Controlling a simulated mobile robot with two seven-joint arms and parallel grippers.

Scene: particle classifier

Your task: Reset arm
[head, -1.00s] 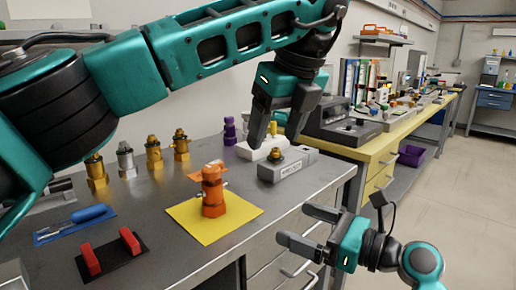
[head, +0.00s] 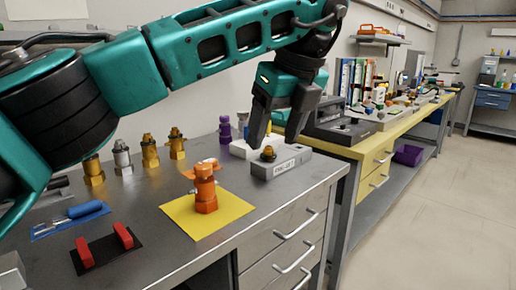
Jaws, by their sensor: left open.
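My left gripper (head: 275,138) hangs from my teal left arm (head: 215,42) at the upper middle. Its two dark fingers point down, apart, with nothing seen between them. The fingertips show just above and behind a grey labelled block (head: 283,166) with a small brass part (head: 267,155) on top. I cannot tell whether a finger touches the block. My right gripper is outside the head view.
An orange part (head: 204,188) stands on a yellow mat (head: 235,208). Brass and silver parts (head: 123,157) stand behind. Red handles on a black mat (head: 107,258) and a blue tool (head: 85,211) lie left. A yellow bench (head: 365,149) stands right.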

